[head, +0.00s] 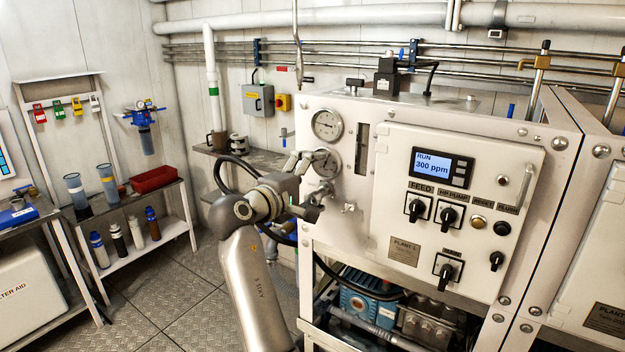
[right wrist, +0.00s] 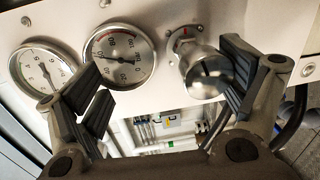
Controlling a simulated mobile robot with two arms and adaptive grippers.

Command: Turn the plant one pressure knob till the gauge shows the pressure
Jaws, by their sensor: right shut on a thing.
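The plant one pressure knob (right wrist: 207,75) is a round silver knob on the white panel, with a red-marked scale plate behind it in the right wrist view. In the right wrist view, one dark finger pad lies against the knob's right side. The gauge beside the knob (right wrist: 120,57) has a white face, a red band and a needle pointing left. In the head view this lower gauge (head: 332,163) is partly hidden by my gripper. My left gripper is not in view.
A second gauge (head: 327,124) sits above on the panel. To the right is a control box with a display (head: 432,165) reading RUN 300 ppm and several black switches. A small valve (head: 349,208) protrudes near my gripper. A shelf (head: 150,222) with bottles stands left.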

